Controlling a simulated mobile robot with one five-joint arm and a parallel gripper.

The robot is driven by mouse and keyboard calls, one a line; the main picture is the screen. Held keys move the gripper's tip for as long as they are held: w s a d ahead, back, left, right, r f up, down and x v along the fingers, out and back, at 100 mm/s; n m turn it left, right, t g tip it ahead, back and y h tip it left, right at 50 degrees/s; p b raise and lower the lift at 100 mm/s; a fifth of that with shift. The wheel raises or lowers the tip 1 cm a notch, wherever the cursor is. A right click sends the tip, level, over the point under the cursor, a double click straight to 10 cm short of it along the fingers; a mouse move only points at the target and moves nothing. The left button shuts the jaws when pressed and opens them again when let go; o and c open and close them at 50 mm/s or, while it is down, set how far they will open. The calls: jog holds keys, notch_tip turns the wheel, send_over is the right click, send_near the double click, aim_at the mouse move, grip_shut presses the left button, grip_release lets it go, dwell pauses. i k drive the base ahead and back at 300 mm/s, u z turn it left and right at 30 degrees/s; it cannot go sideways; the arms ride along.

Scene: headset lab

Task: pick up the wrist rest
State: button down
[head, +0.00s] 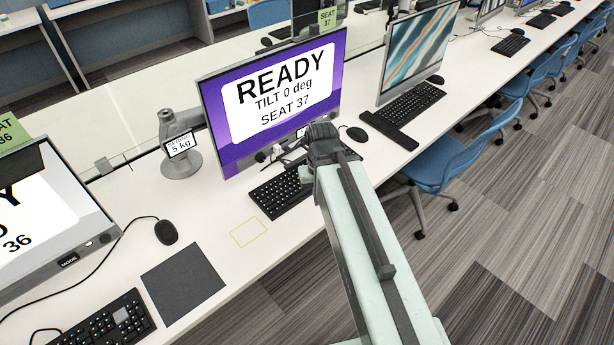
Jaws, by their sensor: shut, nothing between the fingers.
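A long, narrow black bar (388,130), which looks like the wrist rest, lies on the white desk along the front of the right-hand keyboard (416,103). It is right of my arm. My gripper (321,142) is at the far end of my pale green arm, above the desk in front of the purple READY monitor (272,98). It is shut and empty, left of the black bar and apart from it. Its fingertips are hard to make out. My arm hides part of the middle keyboard (279,193).
A mouse (356,134) lies between my gripper and the bar. A monitor (418,50) stands behind the right keyboard. A grey stand (181,145) marked 5 kg, a dark mat (183,284) and a yellow outline (248,232) are left. Blue chairs (449,160) stand along the right.

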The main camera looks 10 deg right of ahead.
aim_at(400, 137)
jog(key=u, duration=1.6)
jog(key=k, duration=1.15)
jog(key=z, duration=1.15)
jog(key=i, duration=1.3)
jog(key=u, duration=0.1)
